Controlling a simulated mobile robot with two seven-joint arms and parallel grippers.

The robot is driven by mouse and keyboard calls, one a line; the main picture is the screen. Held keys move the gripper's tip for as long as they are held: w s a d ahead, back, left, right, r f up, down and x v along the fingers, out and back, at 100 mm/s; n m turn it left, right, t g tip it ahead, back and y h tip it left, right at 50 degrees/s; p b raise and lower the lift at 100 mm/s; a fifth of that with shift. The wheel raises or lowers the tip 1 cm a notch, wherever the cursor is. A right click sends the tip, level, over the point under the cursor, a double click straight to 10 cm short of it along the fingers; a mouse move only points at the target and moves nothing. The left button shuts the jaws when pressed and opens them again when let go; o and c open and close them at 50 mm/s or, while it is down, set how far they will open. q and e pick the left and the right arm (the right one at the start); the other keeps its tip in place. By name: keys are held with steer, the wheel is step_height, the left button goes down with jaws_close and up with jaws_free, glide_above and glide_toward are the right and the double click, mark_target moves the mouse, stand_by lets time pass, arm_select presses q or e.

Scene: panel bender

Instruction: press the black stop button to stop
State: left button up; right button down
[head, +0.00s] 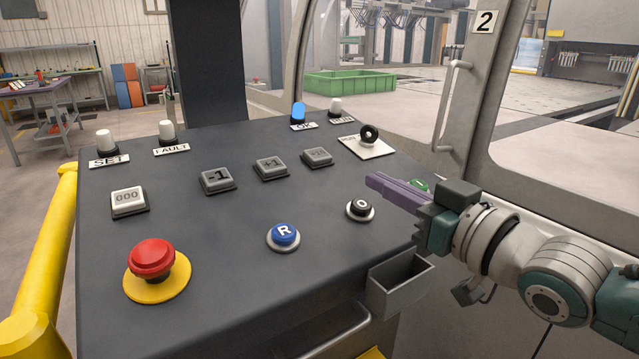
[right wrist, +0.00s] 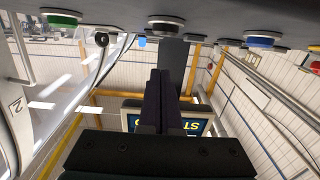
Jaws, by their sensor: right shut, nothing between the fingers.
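The black stop button (head: 361,207), marked O in a pale ring, sits on the right part of the grey sloped panel. My right gripper (head: 370,181) comes in from the right, its purple fingers shut and empty. Its tips appear just behind the black button in the head view, apart from it. In the right wrist view the panel is along the top. There the black button (right wrist: 166,21) lies above the shut fingers (right wrist: 160,75), with a visible gap. My left gripper is not in view.
My right fingers partly hide a green button (head: 419,185). Nearby are a blue R button (head: 284,236), a black ring-shaped switch (head: 369,134) and a red emergency button (head: 152,260). A lamp glows blue (head: 298,112). A grey open box (head: 400,284) hangs on the panel's front edge.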

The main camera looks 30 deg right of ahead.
steer(key=s, duration=0.9)
steer(key=shift+d, duration=0.35)
steer(key=shift+s, duration=0.1)
